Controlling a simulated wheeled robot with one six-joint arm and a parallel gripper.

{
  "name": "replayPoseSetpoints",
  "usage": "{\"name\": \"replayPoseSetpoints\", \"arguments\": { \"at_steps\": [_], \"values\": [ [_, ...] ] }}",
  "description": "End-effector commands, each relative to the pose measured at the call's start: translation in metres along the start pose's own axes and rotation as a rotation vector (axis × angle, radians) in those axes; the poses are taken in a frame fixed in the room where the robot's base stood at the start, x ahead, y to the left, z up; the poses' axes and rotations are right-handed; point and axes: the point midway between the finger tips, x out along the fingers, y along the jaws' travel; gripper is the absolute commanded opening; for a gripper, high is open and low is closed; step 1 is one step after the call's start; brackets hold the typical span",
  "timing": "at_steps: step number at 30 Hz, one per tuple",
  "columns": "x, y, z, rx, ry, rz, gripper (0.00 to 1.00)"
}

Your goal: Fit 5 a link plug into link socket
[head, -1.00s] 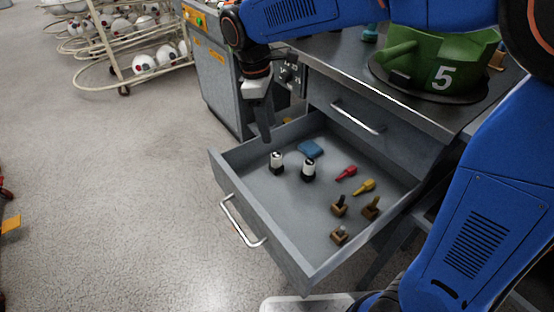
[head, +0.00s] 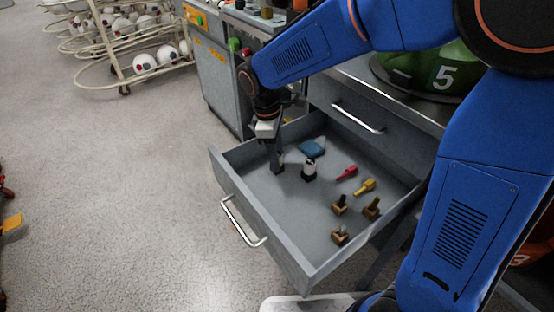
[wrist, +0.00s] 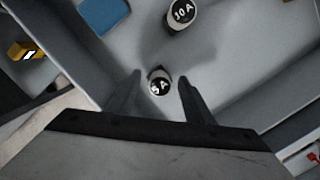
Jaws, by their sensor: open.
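My gripper (head: 277,168) reaches down into the open drawer at its left side, fingers apart. In the wrist view, the black-topped, white-sided link plug marked 5 A (wrist: 160,83) stands upright between the two fingertips, with a gap on each side visible. The gripper hides this plug in the head view. A second similar plug (head: 309,169) stands to its right in the drawer; its label in the wrist view (wrist: 181,13) looks like 10 A or 30 A. I cannot make out a link socket in either view.
The grey drawer (head: 293,262) has raised walls around the gripper. It also holds a blue pad (head: 312,148), a red piece (head: 347,172), a yellow piece (head: 364,187) and several brown blocks (head: 340,236). A green housing marked 5 (head: 450,77) sits on the bench above.

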Motion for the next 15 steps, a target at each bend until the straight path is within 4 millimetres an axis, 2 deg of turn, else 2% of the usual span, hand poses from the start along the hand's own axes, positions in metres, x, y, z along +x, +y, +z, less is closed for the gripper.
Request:
{"name": "replayPoseSetpoints", "arguments": {
  "at_steps": [7,8,13,15],
  "values": [
    [0.0024,0.0,-0.0001,0.0,0.001,0.0,0.47],
    [0.0023,0.0,-0.0001,0.0,0.001,0.0,0.45],
    [0.0021,0.0,-0.0001,0.0,0.001,0.0,0.04],
    [0.002,0.0,-0.0001,0.0,0.001,0.0,0.03]
  ]
}}
